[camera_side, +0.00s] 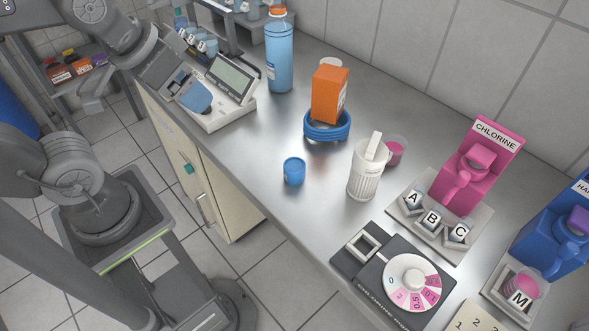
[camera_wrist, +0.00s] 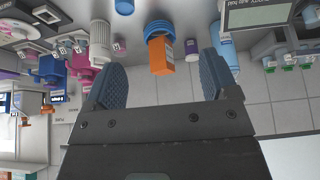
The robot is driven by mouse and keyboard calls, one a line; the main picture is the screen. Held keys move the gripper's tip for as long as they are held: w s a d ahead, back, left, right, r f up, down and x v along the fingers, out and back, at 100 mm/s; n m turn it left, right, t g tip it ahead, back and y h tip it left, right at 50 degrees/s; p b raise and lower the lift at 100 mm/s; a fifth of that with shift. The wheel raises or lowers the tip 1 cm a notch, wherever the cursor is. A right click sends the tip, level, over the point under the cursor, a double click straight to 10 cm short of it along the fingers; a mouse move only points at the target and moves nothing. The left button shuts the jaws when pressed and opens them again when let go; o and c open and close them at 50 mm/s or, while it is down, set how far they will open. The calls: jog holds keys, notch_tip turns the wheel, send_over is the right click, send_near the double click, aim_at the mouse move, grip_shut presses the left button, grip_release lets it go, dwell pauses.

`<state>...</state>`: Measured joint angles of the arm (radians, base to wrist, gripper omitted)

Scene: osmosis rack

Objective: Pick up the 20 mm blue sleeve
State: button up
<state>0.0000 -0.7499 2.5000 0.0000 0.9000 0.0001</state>
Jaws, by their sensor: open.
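The blue sleeve, a short blue cylinder (camera_side: 294,171), stands on the bare steel bench left of the white ribbed container. In the wrist view a small blue cylinder (camera_wrist: 124,6), likely the same sleeve, is cut by the top edge. My gripper (camera_wrist: 162,65) is open, with two dark blue textured fingers apart and nothing held between them. The sleeve lies beyond the fingers, not between them. In the side view my arm is at the upper left, well away from the sleeve, and the fingers are hard to make out.
An orange box (camera_side: 329,94) stands in blue rings (camera_side: 327,125) behind the sleeve. A white ribbed container (camera_side: 368,168) is to its right. A meter (camera_side: 218,92) and a blue bottle (camera_side: 279,52) are at the back left. The bench around the sleeve is clear; its front edge is near.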

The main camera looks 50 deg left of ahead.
jog(key=m, duration=0.1)
jog(key=m+g+y, duration=0.4)
jog(key=m, duration=1.9)
send_over(295, 166)
jog(key=s+d, duration=0.3)
jog(key=d, duration=0.1)
notch_tip(295, 166, down, 10)
jog(key=x, duration=0.9)
jog(key=w+x, duration=0.1)
jog(key=x, duration=0.4)
jog(key=shift+w+d, duration=0.1)
jog(key=shift+d, duration=0.15)
jog(key=c, duration=1)
jog(key=shift+r, duration=0.1)
